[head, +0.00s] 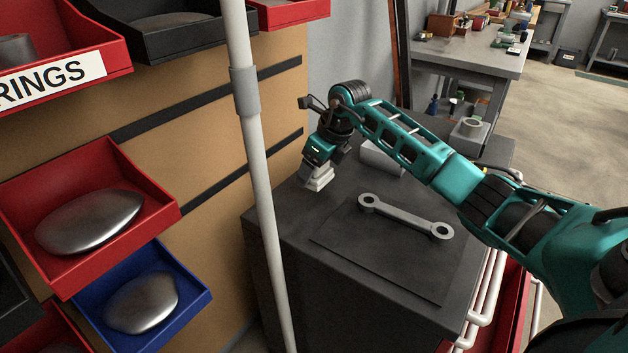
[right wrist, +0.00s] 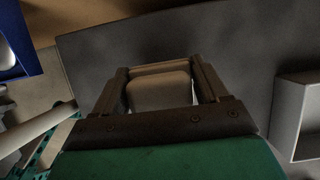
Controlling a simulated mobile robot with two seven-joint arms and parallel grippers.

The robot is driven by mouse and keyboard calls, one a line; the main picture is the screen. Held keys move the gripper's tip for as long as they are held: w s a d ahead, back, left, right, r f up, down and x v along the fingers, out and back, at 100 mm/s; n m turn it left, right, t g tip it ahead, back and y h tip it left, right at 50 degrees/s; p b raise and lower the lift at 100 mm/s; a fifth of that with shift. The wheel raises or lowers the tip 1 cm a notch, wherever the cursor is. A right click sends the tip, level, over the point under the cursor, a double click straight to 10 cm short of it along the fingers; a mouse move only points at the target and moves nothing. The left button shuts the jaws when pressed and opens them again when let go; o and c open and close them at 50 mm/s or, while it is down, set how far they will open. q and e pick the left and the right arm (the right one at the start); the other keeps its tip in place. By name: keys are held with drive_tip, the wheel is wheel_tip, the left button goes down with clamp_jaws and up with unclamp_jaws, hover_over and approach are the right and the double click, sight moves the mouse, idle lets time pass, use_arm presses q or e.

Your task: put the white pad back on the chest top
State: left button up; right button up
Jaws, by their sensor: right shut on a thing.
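The white pad (head: 319,180) is at the far left part of the dark grey chest top (head: 300,215). My right gripper (head: 318,168) points down over the pad and is shut on it. In the right wrist view the pad (right wrist: 158,92) shows pale between the two fingers of my right gripper (right wrist: 160,82), with the dark chest top (right wrist: 240,55) beyond. I cannot tell whether the pad's underside touches the chest top. My left gripper is not in view.
A grey double-ended wrench (head: 405,217) lies on a dark mat (head: 370,262) on the chest top. A pale block (head: 380,158) stands behind my right arm. Red and blue bins (head: 150,190) hang at left.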

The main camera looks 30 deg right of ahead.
sight(315, 179)
drive_tip(key=shift+f, duration=1.35)
drive_tip(key=shift+f+b, duration=0.15)
drive_tip(key=shift+b, duration=0.15)
drive_tip(key=o, duration=1)
drive_tip(key=shift+r, duration=0.35)
drive_tip(key=p+v, duration=0.2)
drive_tip(key=v, duration=0.9)
drive_tip(key=shift+s+r+p, duration=0.2)
drive_tip(key=shift+r+p, duration=0.1)
